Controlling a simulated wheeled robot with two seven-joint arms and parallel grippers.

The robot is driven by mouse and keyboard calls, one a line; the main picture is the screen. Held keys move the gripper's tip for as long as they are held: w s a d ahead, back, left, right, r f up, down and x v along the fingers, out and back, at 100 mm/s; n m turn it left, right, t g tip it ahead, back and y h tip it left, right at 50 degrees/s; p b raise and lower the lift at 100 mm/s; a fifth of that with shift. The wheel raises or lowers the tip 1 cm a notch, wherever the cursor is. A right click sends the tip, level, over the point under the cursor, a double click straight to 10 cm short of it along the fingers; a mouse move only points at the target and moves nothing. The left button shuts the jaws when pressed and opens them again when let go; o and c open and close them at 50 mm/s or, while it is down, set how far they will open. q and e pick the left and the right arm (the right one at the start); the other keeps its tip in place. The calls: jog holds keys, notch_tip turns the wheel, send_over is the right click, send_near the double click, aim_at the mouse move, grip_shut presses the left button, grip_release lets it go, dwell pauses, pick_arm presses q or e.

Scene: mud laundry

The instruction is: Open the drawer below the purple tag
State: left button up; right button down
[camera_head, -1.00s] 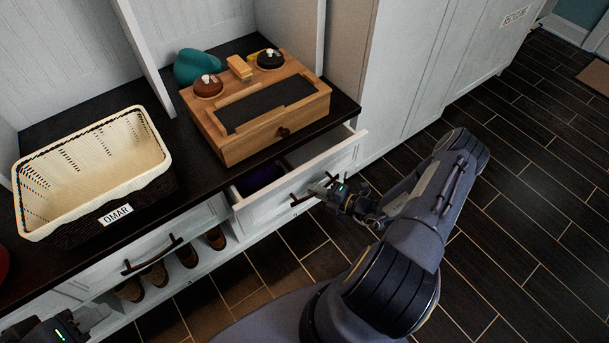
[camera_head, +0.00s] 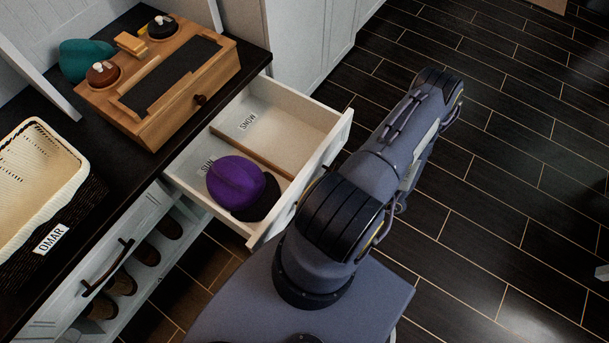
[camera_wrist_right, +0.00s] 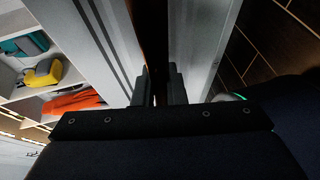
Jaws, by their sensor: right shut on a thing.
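The drawer (camera_head: 302,172) under the wooden box stands pulled well out of the white bench in the head view. A divider splits it into a compartment labelled SNOW and one labelled SUN. A purple cap (camera_head: 236,182) lies in the SUN compartment. No purple tag shows. My right gripper (camera_wrist_right: 160,88) is shut on the dark drawer handle (camera_wrist_right: 153,35) in the right wrist view. In the head view my right arm hides this gripper and most of the handle. My left gripper is out of view.
A wooden valet box (camera_head: 150,128) and a basket labelled OMAR (camera_head: 88,203) stand on the dark bench top. Another drawer handle (camera_head: 108,268) and shoes (camera_head: 146,252) are at the lower left.

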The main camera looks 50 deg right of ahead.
jog(key=shift+s+d, duration=0.15)
jog(key=shift+s, duration=1)
jog(key=c, duration=1.5)
grip_release()
jog(key=v, duration=0.7)
jog(key=shift+s+d, duration=0.2)
jog(key=shift+s, duration=0.15)
